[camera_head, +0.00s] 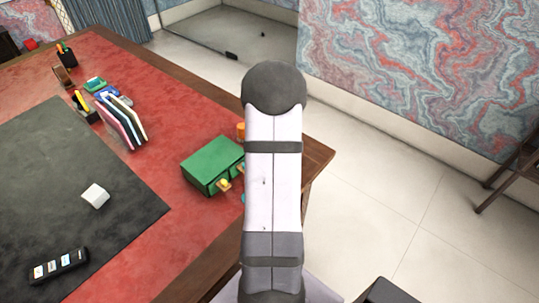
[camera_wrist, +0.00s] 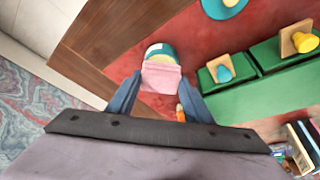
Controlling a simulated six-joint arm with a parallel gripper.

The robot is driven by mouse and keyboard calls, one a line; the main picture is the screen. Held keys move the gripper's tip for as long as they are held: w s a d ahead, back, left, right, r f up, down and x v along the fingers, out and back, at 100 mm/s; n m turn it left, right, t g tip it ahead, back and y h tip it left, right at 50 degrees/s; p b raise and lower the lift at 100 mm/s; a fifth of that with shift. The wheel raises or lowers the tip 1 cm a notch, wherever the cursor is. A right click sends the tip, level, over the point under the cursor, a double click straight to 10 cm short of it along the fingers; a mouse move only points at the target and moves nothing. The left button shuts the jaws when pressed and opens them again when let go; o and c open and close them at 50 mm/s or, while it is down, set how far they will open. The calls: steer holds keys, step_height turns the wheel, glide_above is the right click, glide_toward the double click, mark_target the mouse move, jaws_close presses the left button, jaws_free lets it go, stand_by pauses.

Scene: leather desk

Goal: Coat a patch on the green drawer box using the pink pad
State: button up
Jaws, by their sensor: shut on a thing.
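The green drawer box (camera_head: 212,163) sits on the red desk top, left of my arm in the head view. In the wrist view its green face (camera_wrist: 255,104) is at the right, with a blue knob (camera_wrist: 223,73) and a yellow knob (camera_wrist: 303,42) on wooden plates. The pink pad (camera_wrist: 161,77) is between the fingertips of my gripper (camera_wrist: 158,86), which is shut on it, beside the box. A round teal and cream thing (camera_wrist: 160,50) shows just past the pad; I cannot tell whether they touch. In the head view my arm hides gripper and pad.
A small orange thing (camera_head: 240,131) stands behind the box, partly hidden. A teal thing (camera_wrist: 222,6) lies near the drawers. A white block (camera_head: 95,196) and a dark tray (camera_head: 58,266) are on the black mat (camera_head: 70,140). Several upright books (camera_head: 121,119) stand farther back. The desk's wooden edge (camera_head: 316,160) is close.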

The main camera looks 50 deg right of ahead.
steer(key=shift+s+a+f+b, duration=0.1)
steer(key=shift+f+b, duration=0.4)
steer(key=shift+f, duration=0.05)
stand_by(1.8)
steer(key=shift+r, duration=0.1)
steer(key=shift+r+p, duration=2.8)
steer(key=shift+r, duration=0.7)
steer(key=w+a+r+n+y, duration=0.1)
steer(key=w+a+r+n, duration=0.3)
steer(key=w+a, duration=0.75)
steer(key=w+a+r+n+t+y, duration=0.1)
steer(key=w+a+r+n, duration=0.15)
steer(key=a, duration=0.65)
steer(key=w+a+r+n+y, duration=0.1)
steer(key=w+a+r+n, duration=0.15)
steer(key=a, duration=0.55)
steer(key=s+a+n, duration=0.1)
steer(key=s+a, duration=0.1)
steer(key=a, duration=0.7)
steer(key=s+f, duration=0.2)
steer(key=s, duration=0.3)
steer(key=shift+s+f+m, duration=0.3)
steer(key=shift+s+m, duration=0.05)
steer(key=shift+m, duration=0.05)
